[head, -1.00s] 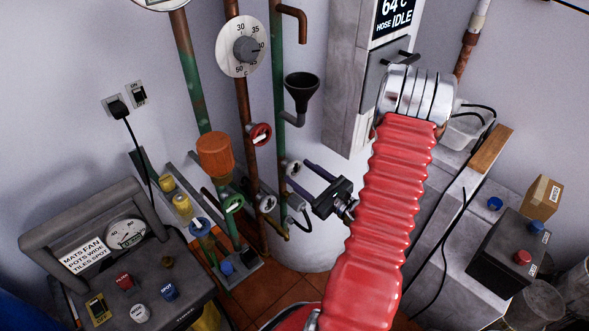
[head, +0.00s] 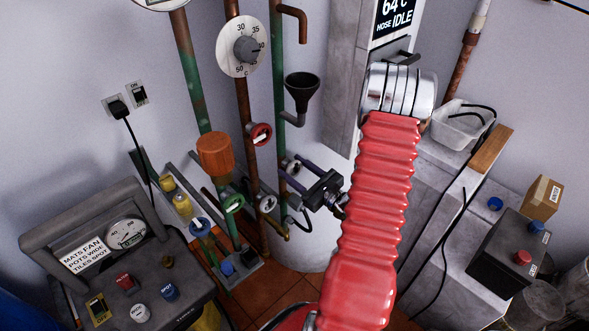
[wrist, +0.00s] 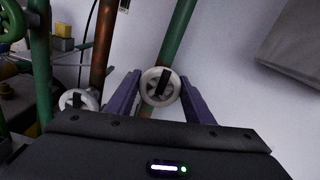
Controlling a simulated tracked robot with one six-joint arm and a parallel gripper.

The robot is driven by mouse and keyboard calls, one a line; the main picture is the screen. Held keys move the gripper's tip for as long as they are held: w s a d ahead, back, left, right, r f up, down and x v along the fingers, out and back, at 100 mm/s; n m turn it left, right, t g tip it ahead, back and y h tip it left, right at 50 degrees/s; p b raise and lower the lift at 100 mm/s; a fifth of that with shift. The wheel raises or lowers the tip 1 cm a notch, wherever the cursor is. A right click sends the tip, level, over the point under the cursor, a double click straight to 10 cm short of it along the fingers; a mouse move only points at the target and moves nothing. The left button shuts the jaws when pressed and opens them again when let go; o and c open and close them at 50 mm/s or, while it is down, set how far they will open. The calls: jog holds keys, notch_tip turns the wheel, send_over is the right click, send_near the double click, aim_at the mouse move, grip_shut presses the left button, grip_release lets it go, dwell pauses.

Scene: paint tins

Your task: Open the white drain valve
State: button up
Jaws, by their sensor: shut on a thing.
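A white valve wheel with a dark mark across its hub sits on the green pipe right of the brown one; it shows small in the head view (head: 293,165) and close in the wrist view (wrist: 149,90). My gripper (head: 292,171) reaches it from the right. In the wrist view its two purple fingers (wrist: 160,82) are at opposite sides of the rim, shut on the wheel. A second white wheel (head: 268,204) is on the brown pipe, lower and left; it also shows in the wrist view (wrist: 72,101). I see no label telling which is the drain.
A green wheel (head: 235,203), a blue wheel (head: 200,227) and a red wheel (head: 260,134) are on nearby pipes. A black funnel (head: 302,88) stands above my gripper. A console (head: 130,260) is at the lower left.

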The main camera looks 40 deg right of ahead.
jog(key=shift+c, duration=0.9)
jog(key=shift+n, duration=0.5)
jog(key=n, duration=0.3)
jog(key=shift+a+n, duration=0.1)
jog(key=shift+n, duration=0.2)
jog(key=n, duration=0.6)
jog(key=shift+a+f, duration=0.1)
jog(key=shift+f, duration=0.05)
jog(key=n, duration=0.4)
jog(key=shift+f+n, duration=0.1)
jog(key=shift+n, duration=0.3)
jog(key=shift+s+a+f+n, duration=0.1)
jog(key=shift+n, duration=1.1)
